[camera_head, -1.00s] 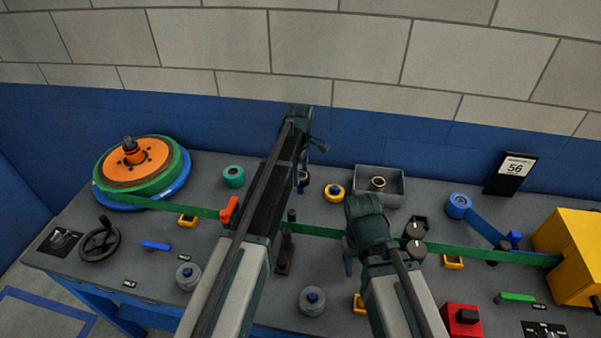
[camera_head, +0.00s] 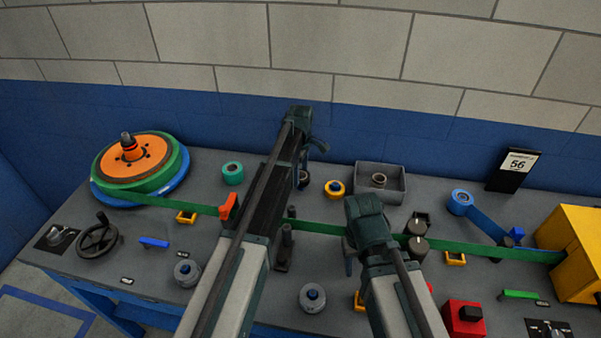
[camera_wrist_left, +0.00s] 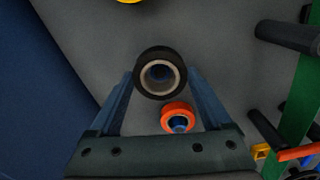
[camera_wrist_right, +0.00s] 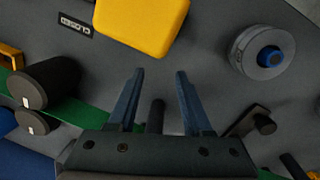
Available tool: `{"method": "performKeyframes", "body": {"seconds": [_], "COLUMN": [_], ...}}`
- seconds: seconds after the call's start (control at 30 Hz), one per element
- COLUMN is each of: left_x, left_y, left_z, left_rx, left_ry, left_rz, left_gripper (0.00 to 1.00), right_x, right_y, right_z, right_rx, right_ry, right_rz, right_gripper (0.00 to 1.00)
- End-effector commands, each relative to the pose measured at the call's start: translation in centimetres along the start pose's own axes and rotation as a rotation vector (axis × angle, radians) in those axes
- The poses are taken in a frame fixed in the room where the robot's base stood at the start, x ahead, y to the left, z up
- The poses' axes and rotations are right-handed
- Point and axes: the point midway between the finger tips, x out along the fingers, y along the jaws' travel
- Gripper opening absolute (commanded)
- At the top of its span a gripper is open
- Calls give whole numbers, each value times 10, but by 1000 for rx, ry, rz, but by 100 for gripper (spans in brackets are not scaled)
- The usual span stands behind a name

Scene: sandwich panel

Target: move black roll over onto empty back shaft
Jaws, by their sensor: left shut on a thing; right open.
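My left gripper (camera_wrist_left: 160,88) is shut on the black roll (camera_wrist_left: 148,90), which has a pale core. Bluish colour shows inside the core; I cannot tell whether the roll is around a shaft or above one. An orange roll (camera_wrist_left: 168,108) with a blue centre sits beside the black roll. No bare back shaft is clearly visible. My right gripper (camera_wrist_right: 158,75) is open and empty, above the front part of the bench; a black post (camera_wrist_right: 155,115) shows between its fingers.
A yellow roll (camera_head: 335,189), a teal roll (camera_head: 232,173) and a grey tray (camera_head: 400,172) stand along the back. The green strip (camera_head: 325,228) crosses the bench in front of them. Grey rolls (camera_head: 312,298) on blue centres and a yellow block (camera_wrist_right: 140,25) lie nearer my right gripper.

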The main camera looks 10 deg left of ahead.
Motion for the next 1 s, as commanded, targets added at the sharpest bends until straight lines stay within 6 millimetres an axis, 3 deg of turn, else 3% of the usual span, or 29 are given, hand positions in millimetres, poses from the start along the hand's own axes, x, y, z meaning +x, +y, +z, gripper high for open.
{"method": "performKeyframes", "body": {"seconds": [0.6,0.9,0.93,1.0], "left_x": [31,31,31,31], "left_y": [0,0,0,0], "left_z": [0,0,0,0], "left_rx": [0,0,0,0], "left_ry": [0,0,0,0], "left_rz": [0,0,0,0], "left_gripper": [24,24,84,97], "right_x": [30,31,31,31], "right_y": [-3,-3,-3,-3], "right_z": [-2,-2,-2,-2], "right_rx": [0,0,0,0], "right_ry": [0,0,0,0], "right_rz": [0,0,0,0], "right_gripper": [50,50,50,50]}}
